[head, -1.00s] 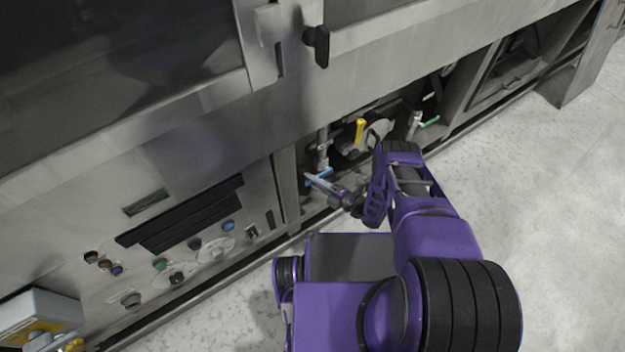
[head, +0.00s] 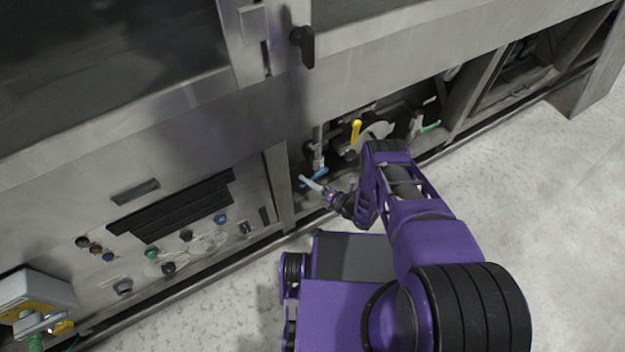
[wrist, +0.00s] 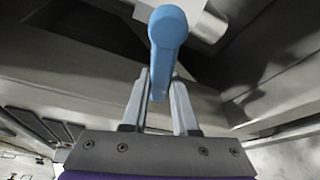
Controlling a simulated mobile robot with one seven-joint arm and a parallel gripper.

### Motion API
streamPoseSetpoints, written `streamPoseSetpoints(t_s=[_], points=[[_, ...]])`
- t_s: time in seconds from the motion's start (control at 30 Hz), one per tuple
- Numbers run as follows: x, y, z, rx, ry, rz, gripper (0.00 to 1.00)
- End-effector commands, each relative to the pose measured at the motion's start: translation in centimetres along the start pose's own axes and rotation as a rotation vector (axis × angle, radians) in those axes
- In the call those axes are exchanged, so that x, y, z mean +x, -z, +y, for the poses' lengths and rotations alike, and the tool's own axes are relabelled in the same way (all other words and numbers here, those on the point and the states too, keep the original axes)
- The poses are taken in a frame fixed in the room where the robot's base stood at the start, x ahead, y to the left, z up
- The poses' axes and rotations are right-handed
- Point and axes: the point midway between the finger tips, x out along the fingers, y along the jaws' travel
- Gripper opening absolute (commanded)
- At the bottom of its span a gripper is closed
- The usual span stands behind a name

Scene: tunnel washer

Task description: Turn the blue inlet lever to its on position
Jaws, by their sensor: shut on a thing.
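The blue inlet lever (head: 318,174) sits low in the open bay of the steel machine, on a vertical pipe. In the wrist view the blue lever (wrist: 166,45) runs down from the pipe fitting between the two metal fingers. My gripper (head: 307,183) reaches into the bay from the right, at the lever. In the wrist view my gripper (wrist: 160,88) is shut on the lever, with a finger on each side. Part of the lever is hidden by the fingers in the head view.
A yellow lever (head: 355,132) stands upright right of the blue one, and a green lever (head: 430,126) lies further right. A control panel (head: 190,240) with several knobs is at left. A black handle (head: 304,45) projects above. The floor (head: 540,220) is clear at right.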

Motion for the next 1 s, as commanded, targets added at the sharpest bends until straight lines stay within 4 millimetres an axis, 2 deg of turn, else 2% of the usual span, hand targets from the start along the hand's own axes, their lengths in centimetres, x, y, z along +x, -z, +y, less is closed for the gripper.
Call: streamPoseSetpoints(t_s=[0.3,0.6,1.0], points=[[0.3,0.4,-1.5,-0.271,0.11,0.004,0.0],[0.1,-0.2,-3.1,-0.519,0.212,0.003,0.0],[-0.2,-1.1,-4.3,-0.726,0.297,0.0,0.0]])
